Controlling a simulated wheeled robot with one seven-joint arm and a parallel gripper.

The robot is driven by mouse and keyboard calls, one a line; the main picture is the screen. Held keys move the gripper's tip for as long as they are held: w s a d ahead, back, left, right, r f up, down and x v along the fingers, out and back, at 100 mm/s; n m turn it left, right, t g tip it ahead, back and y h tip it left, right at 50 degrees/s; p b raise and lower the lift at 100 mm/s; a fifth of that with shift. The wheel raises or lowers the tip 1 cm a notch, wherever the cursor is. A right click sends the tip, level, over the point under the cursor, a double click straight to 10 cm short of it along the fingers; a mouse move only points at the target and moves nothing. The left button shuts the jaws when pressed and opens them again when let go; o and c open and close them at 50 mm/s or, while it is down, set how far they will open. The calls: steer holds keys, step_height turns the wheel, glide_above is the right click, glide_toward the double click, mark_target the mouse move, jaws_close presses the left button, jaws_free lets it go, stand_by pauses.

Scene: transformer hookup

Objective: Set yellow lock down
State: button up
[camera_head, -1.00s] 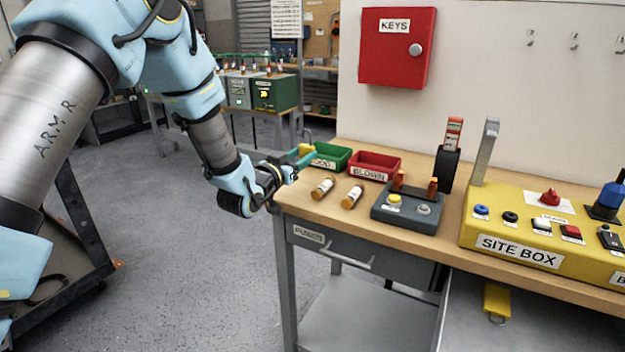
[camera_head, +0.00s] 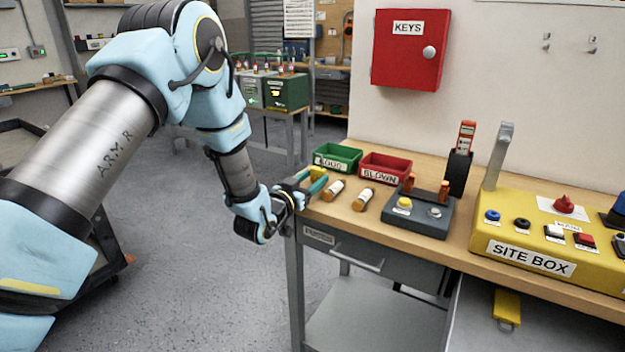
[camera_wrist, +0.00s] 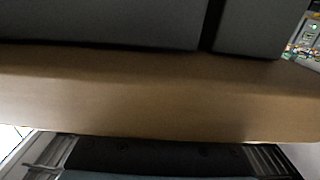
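A yellow lock-like piece with a grey loop at its lower end (camera_head: 507,306) shows below the tabletop, under the yellow site box, in the head view. It is well to the right of my gripper and apart from it. My gripper (camera_head: 291,197) is at the left front corner of the wooden bench (camera_head: 345,222). Its fingers are too small to read in the head view. The wrist view shows a dark part of my gripper along the bottom, facing a brown band and dark grey panels. No yellow lock shows in the wrist view.
A teal-and-yellow tool (camera_head: 314,184) lies close to my gripper. Two fuses (camera_head: 334,190), a green bin (camera_head: 338,157), a red bin (camera_head: 385,167) and a grey fuse block (camera_head: 425,222) crowd the bench. The site box (camera_head: 525,255) stands right. Open floor lies left.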

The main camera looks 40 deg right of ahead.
steer(key=o, duration=0.3)
